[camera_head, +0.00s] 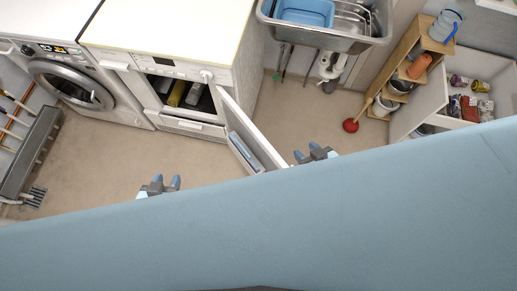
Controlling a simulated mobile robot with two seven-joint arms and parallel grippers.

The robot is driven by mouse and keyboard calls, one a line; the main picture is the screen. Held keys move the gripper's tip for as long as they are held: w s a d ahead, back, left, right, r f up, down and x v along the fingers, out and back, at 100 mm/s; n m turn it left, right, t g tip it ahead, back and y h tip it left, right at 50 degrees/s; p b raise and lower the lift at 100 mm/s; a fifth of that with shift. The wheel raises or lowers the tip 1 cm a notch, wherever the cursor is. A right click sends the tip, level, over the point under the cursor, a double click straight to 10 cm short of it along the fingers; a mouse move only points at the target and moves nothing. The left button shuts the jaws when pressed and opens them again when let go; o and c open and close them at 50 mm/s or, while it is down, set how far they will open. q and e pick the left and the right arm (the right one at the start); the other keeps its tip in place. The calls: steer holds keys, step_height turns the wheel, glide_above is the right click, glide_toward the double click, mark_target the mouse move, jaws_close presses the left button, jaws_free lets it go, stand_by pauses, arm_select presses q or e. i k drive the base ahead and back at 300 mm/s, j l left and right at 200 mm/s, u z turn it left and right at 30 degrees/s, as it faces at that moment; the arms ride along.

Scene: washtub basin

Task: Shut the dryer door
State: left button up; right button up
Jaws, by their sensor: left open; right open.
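The dryer (170,60) is the white appliance in the middle, with a dark opening in its front and bottles or similar items inside. Its door (262,137) stands wide open, swung out from the right side of the front toward me. My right gripper (308,152) is open, just right of the door's free end; I cannot tell whether it touches. My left gripper (167,181) is open and empty over the floor, left of the door and in front of the dryer. My blue body hides the lower part of the view.
A front-loading washer (75,80) stands left of the dryer. A rack with tools (30,150) is at the far left. A sink (330,40), a red plunger (350,125), a wooden shelf (412,40) and an open cabinet (425,100) are at right. Floor before the dryer is clear.

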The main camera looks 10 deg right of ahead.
mark_target(263, 154)
steer(key=l+u, duration=0.2)
steer(key=l, duration=0.15)
steer(key=k+l+u, duration=0.15)
steer(key=l, duration=0.15)
steer(key=k+l+u, duration=0.2)
steer(key=l+u, duration=0.3)
steer(key=l, duration=0.25)
steer(key=l+u, duration=0.25)
steer(key=l, duration=0.3)
steer(key=k+l+u, duration=0.1)
steer(key=l+u, duration=0.15)
steer(key=l, duration=0.25)
steer(key=k+l+u, duration=0.1)
steer(key=l+u, duration=0.2)
steer(key=l, duration=0.15)
steer(key=k+l, duration=0.1)
steer(key=k, duration=0.4)
steer(key=i+l+u, duration=0.5)
steer(key=i+j, duration=0.05)
steer(key=i, duration=0.05)
